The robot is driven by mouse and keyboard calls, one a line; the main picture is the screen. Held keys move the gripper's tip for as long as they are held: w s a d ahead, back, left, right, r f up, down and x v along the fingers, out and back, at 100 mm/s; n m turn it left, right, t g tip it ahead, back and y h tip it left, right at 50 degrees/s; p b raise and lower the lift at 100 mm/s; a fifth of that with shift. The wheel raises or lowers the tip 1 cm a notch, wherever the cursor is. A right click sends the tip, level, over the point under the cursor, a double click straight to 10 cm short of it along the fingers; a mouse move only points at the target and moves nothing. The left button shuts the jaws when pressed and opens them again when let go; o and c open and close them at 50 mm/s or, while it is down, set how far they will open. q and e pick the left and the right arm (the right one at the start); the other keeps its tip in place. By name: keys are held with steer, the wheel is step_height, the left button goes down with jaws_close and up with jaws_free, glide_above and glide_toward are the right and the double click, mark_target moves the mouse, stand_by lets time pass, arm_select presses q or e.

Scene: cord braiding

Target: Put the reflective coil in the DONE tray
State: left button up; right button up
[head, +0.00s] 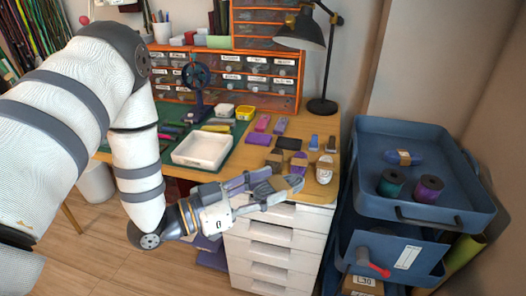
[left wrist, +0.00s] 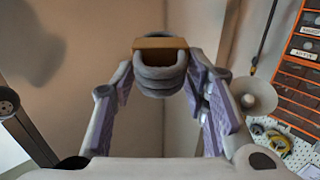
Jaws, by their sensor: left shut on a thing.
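A grey coil (head: 263,190) with a tan band is held between the fingers of my left gripper (head: 272,189). The left wrist view shows the coil (left wrist: 160,78) too, with its tan band at the top and a purple-padded finger on each side. My left gripper is shut on it, above the front right edge of the workbench. A blue tray (head: 470,205) stands to the right, on a cart, apart from the gripper; no DONE label is readable on it. It holds a blue banded coil (head: 403,157), a green spool (head: 391,182) and a purple spool (head: 429,188).
An empty white tray (head: 203,150) lies on a green mat. Several small banded coils and coloured blocks lie on the bench's right side. A black lamp (head: 322,105) stands at the back right. White drawers (head: 275,252) are below the gripper. A red-handled item (head: 375,266) is below the blue tray.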

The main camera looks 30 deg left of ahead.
mark_target(246, 165)
arm_select(q)
steer(key=w+a+r+n+t+y, duration=0.2)
steer(key=w+a+n+y, duration=0.2)
steer(key=a+n+y, duration=0.6)
steer(key=a+y, duration=0.2)
steer(key=y, duration=0.3)
steer(key=shift+w+a+r+y, duration=0.2)
steer(key=shift+a+y, duration=0.05)
steer(key=shift+y, duration=0.05)
arm_select(e)
steer(key=shift+s+f, duration=0.2)
steer(key=shift+f, duration=0.05)
